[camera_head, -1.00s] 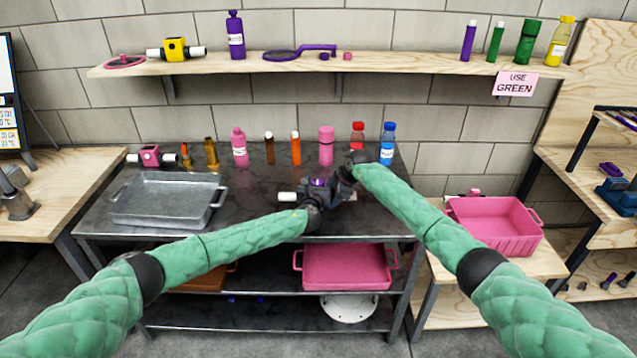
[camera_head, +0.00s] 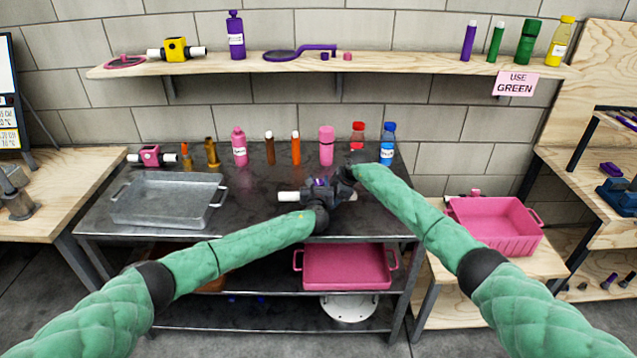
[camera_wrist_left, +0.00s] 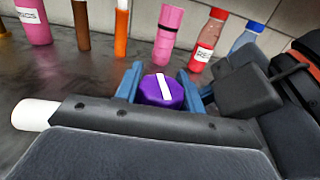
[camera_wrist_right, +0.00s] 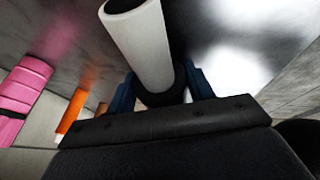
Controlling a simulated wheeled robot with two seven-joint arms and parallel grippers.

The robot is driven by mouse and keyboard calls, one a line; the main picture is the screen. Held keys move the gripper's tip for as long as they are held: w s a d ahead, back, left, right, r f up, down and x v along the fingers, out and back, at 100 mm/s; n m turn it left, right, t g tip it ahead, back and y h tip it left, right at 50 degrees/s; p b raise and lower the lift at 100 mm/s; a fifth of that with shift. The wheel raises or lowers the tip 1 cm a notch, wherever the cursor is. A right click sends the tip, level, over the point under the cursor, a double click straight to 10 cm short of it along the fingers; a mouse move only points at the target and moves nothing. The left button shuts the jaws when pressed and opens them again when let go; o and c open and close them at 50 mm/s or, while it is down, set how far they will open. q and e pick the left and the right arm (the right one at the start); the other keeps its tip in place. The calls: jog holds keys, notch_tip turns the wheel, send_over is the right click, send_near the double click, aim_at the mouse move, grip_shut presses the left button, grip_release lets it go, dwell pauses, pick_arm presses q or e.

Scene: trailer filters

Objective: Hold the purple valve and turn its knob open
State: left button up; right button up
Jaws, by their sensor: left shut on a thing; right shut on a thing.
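The purple valve lies on the dark metal table, largely hidden by my grippers in the head view. Its white pipe end (camera_head: 288,196) sticks out to the left and its purple knob (camera_head: 320,182) shows a little. In the left wrist view the knob (camera_wrist_left: 160,91) has a white bar across its top and sits between the blue fingers of my left gripper (camera_wrist_left: 160,84), shut on it. My right gripper (camera_wrist_right: 162,90) is shut on the valve around a dark part at the base of a white pipe (camera_wrist_right: 143,45). The valve's body is mostly hidden.
A grey metal tray (camera_head: 118,203) stands left on the table (camera_head: 255,215). Several bottles and tubes, including a pink bottle (camera_head: 239,148) and a blue bottle (camera_head: 388,145), line the back. A pink crate (camera_head: 488,238) stands to the right. The table's front left-middle is clear.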

pick_arm(q)
jog(key=o, duration=1)
jog(key=shift+s, duration=0.1)
jog(key=s, duration=1.1)
jog(key=shift+s+a, duration=0.35)
